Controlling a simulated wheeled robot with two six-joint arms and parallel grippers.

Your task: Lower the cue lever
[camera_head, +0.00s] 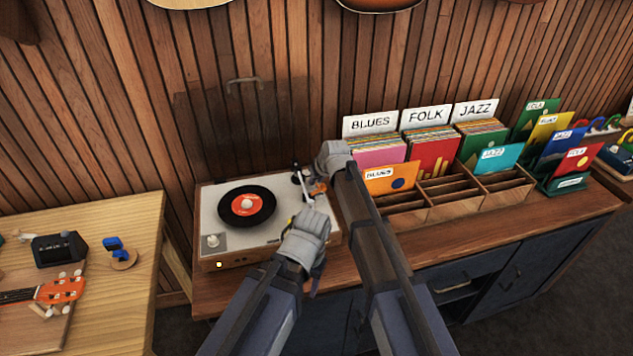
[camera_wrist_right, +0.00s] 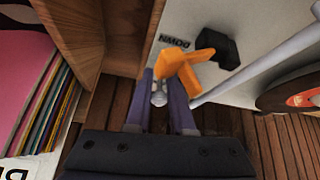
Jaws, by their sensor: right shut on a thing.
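The turntable (camera_head: 225,195) stands on the cabinet with a black record (camera_head: 246,205) on its platter. The cue lever shows orange in the right wrist view (camera_wrist_right: 180,74), at the deck's edge beside an upside-down "DOWN" label (camera_wrist_right: 174,42). My right gripper (camera_head: 318,186) reaches over the deck's right side; its fingers (camera_wrist_right: 160,100) are closed around the lever's end, where a small silvery piece shows between them. My left gripper (camera_head: 297,226) is over the deck's front right; its fingertips are too hidden to tell their state. The pale tonearm (camera_wrist_right: 255,65) runs beside the lever.
A wooden record crate (camera_head: 440,205) with Blues, Folk and Jazz sections stands close to the turntable's right. A slatted wall rises behind. A pale wooden table (camera_head: 120,225) with ukulele parts is at left. The cabinet top (camera_head: 490,235) is clear in front of the crate.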

